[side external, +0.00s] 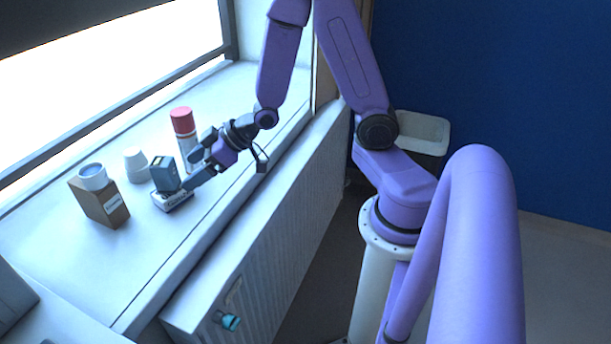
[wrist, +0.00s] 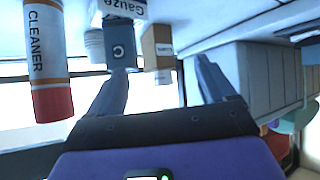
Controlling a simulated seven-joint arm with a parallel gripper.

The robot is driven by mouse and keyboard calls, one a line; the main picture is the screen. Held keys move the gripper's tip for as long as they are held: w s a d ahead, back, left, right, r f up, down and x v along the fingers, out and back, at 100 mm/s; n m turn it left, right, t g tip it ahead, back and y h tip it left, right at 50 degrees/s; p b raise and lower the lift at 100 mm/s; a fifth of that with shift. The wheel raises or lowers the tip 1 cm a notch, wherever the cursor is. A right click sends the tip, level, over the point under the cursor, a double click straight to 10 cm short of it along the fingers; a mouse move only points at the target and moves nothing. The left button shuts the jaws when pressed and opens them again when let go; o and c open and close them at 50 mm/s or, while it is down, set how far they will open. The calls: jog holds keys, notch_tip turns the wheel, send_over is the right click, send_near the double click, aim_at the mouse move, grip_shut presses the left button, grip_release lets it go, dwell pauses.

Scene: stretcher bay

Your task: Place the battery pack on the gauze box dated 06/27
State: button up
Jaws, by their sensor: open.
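The battery pack is a dark blue-grey block (side external: 164,173) with a pale letter on its face. It appears to rest upright on a low white gauze box (side external: 176,204) on the windowsill. The wrist view shows both fingers (wrist: 162,68) spread apart.
A brown labelled box (side external: 100,205) carries a white round item (side external: 92,177). A white cup (side external: 136,163) stands behind the pack. A red-capped cleaner can (side external: 184,137) stands close behind my gripper. A radiator (side external: 265,255) lies below the sill. The sill's front left is clear.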

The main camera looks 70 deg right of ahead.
jog(key=s+r+n+g+h, duration=0.1)
jog(key=s+r+n+g, duration=0.1)
jog(key=s, duration=0.7)
jog(key=s+r+n+g+h, duration=0.2)
jog(key=s+g, duration=0.2)
jog(key=s, duration=0.5)
jog(key=s+a+r+n+g+h, duration=0.1)
jog(key=s+n+g, duration=0.1)
jog(key=s, duration=0.7)
jog(key=shift+s+r+g+h, duration=0.25)
jog(key=shift+r+g+h, duration=0.15)
jog(key=shift+g, duration=0.2)
